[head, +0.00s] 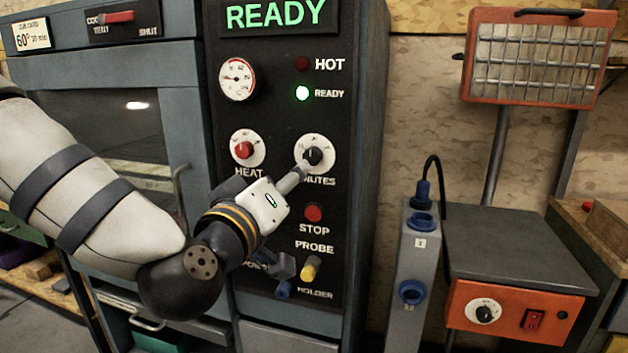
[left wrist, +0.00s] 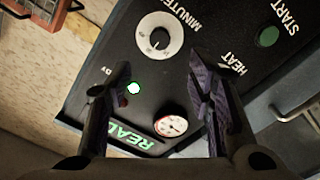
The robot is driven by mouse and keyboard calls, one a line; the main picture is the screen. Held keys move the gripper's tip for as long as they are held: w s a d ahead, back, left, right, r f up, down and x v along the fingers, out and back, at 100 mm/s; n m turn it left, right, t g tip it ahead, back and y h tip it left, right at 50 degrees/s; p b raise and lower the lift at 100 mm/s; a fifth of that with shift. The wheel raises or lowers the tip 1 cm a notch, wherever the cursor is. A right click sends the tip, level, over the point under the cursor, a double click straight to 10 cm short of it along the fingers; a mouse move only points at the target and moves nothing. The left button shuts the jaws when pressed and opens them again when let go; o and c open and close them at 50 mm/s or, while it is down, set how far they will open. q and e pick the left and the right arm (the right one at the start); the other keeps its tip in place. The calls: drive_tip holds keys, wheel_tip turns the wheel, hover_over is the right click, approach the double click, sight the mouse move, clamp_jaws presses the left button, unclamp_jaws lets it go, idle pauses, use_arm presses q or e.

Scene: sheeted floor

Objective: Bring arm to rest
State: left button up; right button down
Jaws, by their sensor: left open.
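My left arm comes in from the left in the head view, and my left gripper (head: 294,178) is in front of the oven's black control panel (head: 345,200). A fingertip overlaps the lower edge of the MINUTES dial (head: 314,151); I cannot tell whether it touches. In the left wrist view the two fingers of the gripper (left wrist: 160,82) stand wide apart with nothing between them but the panel behind. The MINUTES dial (left wrist: 158,38) shows just beyond them. My right gripper is not in view.
The panel has a red HEAT knob (head: 244,150), a red STOP button (head: 313,212) and a lit green lamp (head: 302,93). The START button (left wrist: 268,37) shows only in the wrist view. A caged heater (head: 538,60) and an orange-fronted box (head: 515,312) stand at right.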

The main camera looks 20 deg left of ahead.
use_arm(q)
drive_tip(key=s+d+f+m+g+h, duration=0.15)
drive_tip(key=s+f+g, duration=0.3)
drive_tip(key=f, duration=0.95)
drive_tip(key=s+f+m+g, duration=0.3)
drive_tip(key=s+f+g, duration=0.15)
drive_tip(key=f, duration=0.95)
drive_tip(key=s+a+f+g, duration=0.2)
drive_tip(key=s+f, duration=0.3)
drive_tip(key=s, duration=0.4)
drive_tip(key=s+a+f+m+g+y, duration=0.1)
drive_tip(key=s+f+g, duration=0.4)
drive_tip(key=s, duration=0.5)
drive_tip(key=s+a+f+m+g+y, duration=0.1)
drive_tip(key=s+a+f+g, duration=0.2)
drive_tip(key=s+f, duration=0.3)
drive_tip(key=s, duration=0.4)
drive_tip(key=shift+s+a+f, duration=0.2)
drive_tip(key=shift+m, duration=0.25)
drive_tip(key=shift+c, duration=0.4)
